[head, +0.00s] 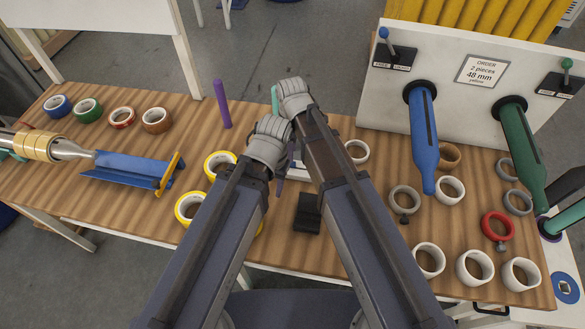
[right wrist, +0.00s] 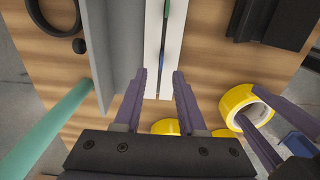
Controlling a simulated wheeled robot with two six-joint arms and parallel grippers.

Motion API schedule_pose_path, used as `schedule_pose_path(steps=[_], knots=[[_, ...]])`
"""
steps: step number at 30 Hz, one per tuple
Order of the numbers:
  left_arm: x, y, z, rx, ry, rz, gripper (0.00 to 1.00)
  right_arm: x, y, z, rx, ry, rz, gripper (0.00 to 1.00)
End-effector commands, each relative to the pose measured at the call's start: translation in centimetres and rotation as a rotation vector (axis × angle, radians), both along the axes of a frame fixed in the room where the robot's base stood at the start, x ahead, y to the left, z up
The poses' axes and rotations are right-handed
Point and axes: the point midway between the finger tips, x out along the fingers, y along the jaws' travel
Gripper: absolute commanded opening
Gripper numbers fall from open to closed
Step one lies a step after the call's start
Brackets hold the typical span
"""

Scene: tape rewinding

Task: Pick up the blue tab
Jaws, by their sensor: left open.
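The blue tab (right wrist: 161,60) is a small narrow piece on a white strip (right wrist: 151,50) in the right wrist view. A green tab (right wrist: 166,12) sits farther along the same strip. My right gripper (right wrist: 162,71) is open, with its two purple fingers apart and the strip with the blue tab showing between their tips. I cannot tell how high the fingers are above it. My left gripper (right wrist: 248,102) is open at the lower right, its fingers near a yellow tape roll (right wrist: 248,107). In the head view my arms hide the tabs.
A purple post (head: 222,104) stands behind the grippers. A blue tray (head: 128,170) lies to the left. A white board with a blue spindle (head: 423,140) and a green spindle (head: 521,145) stands at right. Several tape rolls are spread on the wooden table (head: 330,245).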

Motion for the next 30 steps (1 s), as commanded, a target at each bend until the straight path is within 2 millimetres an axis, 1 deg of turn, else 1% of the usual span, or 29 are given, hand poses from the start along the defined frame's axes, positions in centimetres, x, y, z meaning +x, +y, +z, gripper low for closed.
schedule_pose_path(steps=[1,5,8,11,18,20,23,29,30], knots=[[0.0,0.0,-0.3,0.0,0.0,0.0,0.5,0.0,0.0,-0.3,0.0,0.0,0.0,0.4],[0.0,0.0,-0.3,0.0,0.0,0.0,0.5,0.0,0.0,-0.2,0.0,0.0,0.0,0.4],[0.0,0.0,-0.8,0.0,0.0,0.0,0.5,0.0,-0.1,-0.8,0.0,0.0,0.0,0.4],[0.0,0.0,-1.8,0.0,0.0,0.0,0.5,-0.1,-0.1,-1.8,0.0,0.0,-0.001,0.4],[0.0,0.0,-4.8,0.0,0.0,0.0,0.5,-0.2,-0.3,-4.8,0.0,0.0,-0.001,0.4],[0.0,0.0,-5.3,0.0,0.0,0.0,0.5,-0.2,-0.3,-5.2,0.0,0.0,-0.001,0.4],[0.0,0.0,-5.5,0.0,0.0,0.0,0.5,-0.2,-0.3,-5.5,0.0,0.0,0.0,0.4],[0.0,0.0,-5.3,0.0,0.0,0.0,0.5,-0.2,-0.3,-5.3,0.0,0.0,0.0,0.4],[0.0,0.0,-5.3,0.0,0.0,0.0,0.5,-0.2,-0.3,-5.3,0.0,0.0,0.0,0.37]])
